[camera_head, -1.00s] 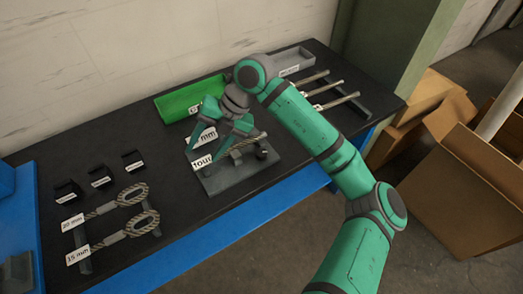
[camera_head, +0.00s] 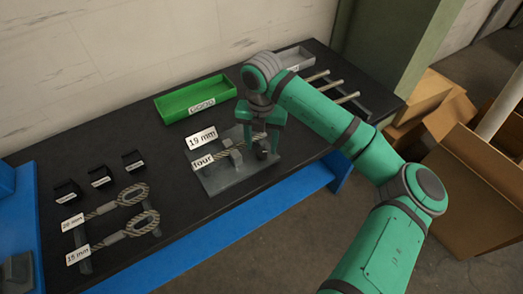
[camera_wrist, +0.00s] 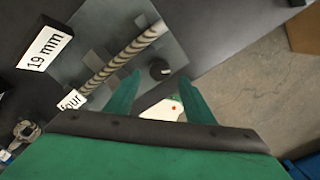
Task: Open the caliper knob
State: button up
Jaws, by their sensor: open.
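A dark round knob (camera_wrist: 160,69) sits on a grey fixture plate (camera_head: 213,182) on the bench. My gripper (camera_head: 261,146) points down over the right end of the plate. In the wrist view my gripper (camera_wrist: 160,76) is open, with one green finger on each side of the knob. I cannot tell whether the fingers touch it. A twisted rope (camera_wrist: 122,55) lies along the fixture to the left of the knob. In the head view the fingers partly hide the knob.
A green tray (camera_head: 190,103) and a grey tray (camera_head: 295,61) stand at the back. Rods (camera_head: 332,88) lie on a rack at the right. Two looped ropes (camera_head: 140,222) and small black boxes (camera_head: 99,176) are at the left. Cardboard boxes (camera_head: 470,205) stand on the floor at right.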

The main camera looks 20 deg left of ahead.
aim_at(261, 153)
jog(key=shift+f, duration=2)
jog(key=c, duration=1.1)
jog(key=shift+o, duration=0.2)
